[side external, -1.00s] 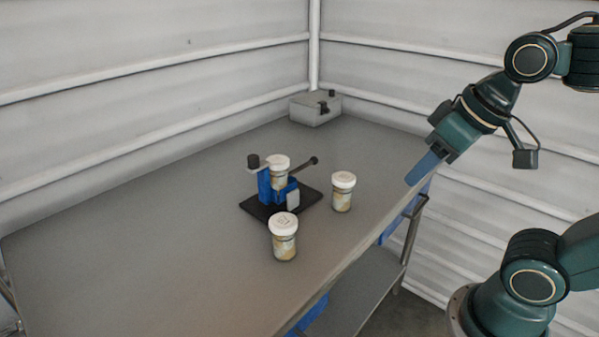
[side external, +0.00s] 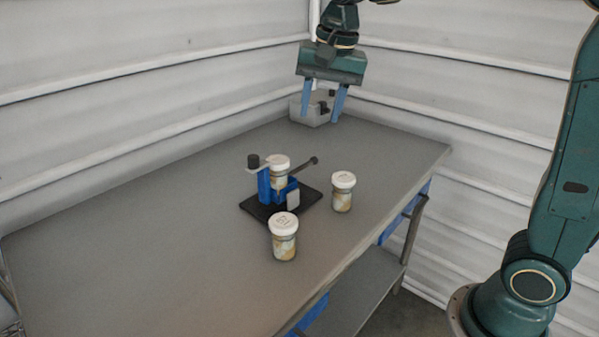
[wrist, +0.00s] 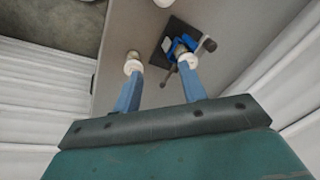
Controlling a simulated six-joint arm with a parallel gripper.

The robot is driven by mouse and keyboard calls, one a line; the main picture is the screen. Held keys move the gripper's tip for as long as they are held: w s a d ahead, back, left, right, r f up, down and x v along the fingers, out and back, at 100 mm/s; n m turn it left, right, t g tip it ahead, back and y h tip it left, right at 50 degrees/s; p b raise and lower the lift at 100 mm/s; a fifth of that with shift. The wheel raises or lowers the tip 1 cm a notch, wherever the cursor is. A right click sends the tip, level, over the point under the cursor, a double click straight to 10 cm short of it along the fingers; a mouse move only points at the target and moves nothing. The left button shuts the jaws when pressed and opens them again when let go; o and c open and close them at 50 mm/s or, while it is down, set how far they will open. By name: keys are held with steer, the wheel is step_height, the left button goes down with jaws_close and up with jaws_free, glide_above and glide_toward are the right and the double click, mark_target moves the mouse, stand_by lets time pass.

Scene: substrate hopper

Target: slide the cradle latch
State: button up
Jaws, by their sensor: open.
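The blue cradle (side external: 264,186) stands on a black base plate (side external: 257,209) in the middle of the table. A white-lidded jar (side external: 279,172) sits upright in it. A dark-knobbed lever (side external: 301,167) sticks out to the right, and a black knob (side external: 253,161) tops the left side. I cannot tell which part is the latch. My gripper (side external: 323,117) is open and empty, pointing down above the far end of the table, apart from the cradle. In the wrist view the cradle (wrist: 180,46) shows beyond my fingertips (wrist: 161,62), its jar partly hidden by a finger.
Two more white-lidded jars stand loose: one right of the cradle (side external: 343,192), one in front (side external: 284,238). A grey box (side external: 312,113) with a black fitting stands at the far corner, behind my gripper. The table's left side is clear. White walls (side external: 150,60) close the back.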

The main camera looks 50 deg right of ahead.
steer(key=w+f+m+g, duration=0.1)
steer(key=w+f+m, duration=0.3)
steer(key=w, duration=0.5)
steer(key=m+g, duration=0.1)
steer(key=m, duration=0.3)
glide_above(253, 156)
steer(key=d, duration=0.3)
step_height(253, 156, down, 5)
steer(key=shift+f, duration=0.15)
steer(key=shift+a, duration=0.2)
steer(key=shift+a, duration=1.05)
steer(key=shift+a+f, duration=0.1)
steer(key=shift+a, duration=0.25)
steer(key=shift+d+f, duration=0.1)
steer(key=shift+f, duration=2.25)
